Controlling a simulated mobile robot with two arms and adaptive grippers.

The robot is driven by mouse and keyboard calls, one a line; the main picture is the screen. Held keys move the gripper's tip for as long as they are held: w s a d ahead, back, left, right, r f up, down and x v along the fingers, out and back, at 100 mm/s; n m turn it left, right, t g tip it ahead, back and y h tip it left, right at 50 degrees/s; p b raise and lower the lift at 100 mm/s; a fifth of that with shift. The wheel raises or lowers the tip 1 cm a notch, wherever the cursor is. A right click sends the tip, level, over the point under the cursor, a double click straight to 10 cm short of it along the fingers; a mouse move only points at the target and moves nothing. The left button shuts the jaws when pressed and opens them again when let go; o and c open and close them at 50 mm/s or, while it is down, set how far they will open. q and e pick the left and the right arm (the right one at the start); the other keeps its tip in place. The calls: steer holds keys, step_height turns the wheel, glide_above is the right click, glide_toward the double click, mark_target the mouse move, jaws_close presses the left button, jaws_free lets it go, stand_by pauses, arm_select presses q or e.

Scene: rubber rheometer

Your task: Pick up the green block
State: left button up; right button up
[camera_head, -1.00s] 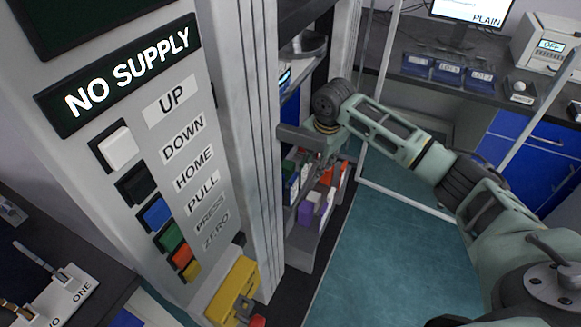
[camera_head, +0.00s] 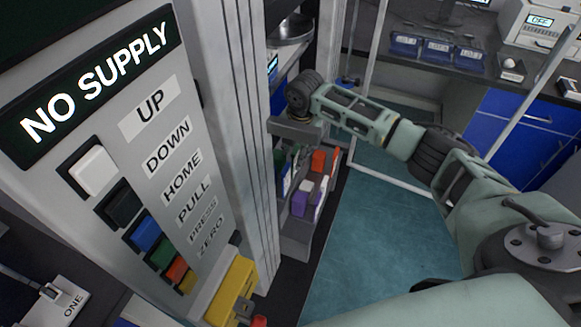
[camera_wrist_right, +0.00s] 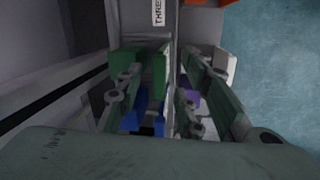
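A green block (camera_head: 279,168) shows at the left edge of the grey rack (camera_head: 296,246) in the head view, partly hidden by the machine column. In the right wrist view, green surfaces (camera_wrist_right: 124,62) lie by the fingertips; I cannot tell the block's full outline. My right gripper (camera_head: 298,134) hangs over the rack, its fingers mostly hidden in the head view. In the right wrist view its two fingers (camera_wrist_right: 165,80) are apart and point down into the rack, with blue and dark surfaces visible between them. My left gripper is out of view.
Purple (camera_head: 299,204) and orange (camera_head: 319,161) blocks stand close by in the rack. The machine's button panel (camera_head: 130,130) and column (camera_head: 225,120) rise left of it. A yellow part (camera_head: 232,290) juts out in front. Teal floor (camera_head: 385,235) is clear at right.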

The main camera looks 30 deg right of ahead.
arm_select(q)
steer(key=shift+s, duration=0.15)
arm_select(e)
jaws_close()
steer(key=shift+r, duration=0.1)
stand_by(0.3)
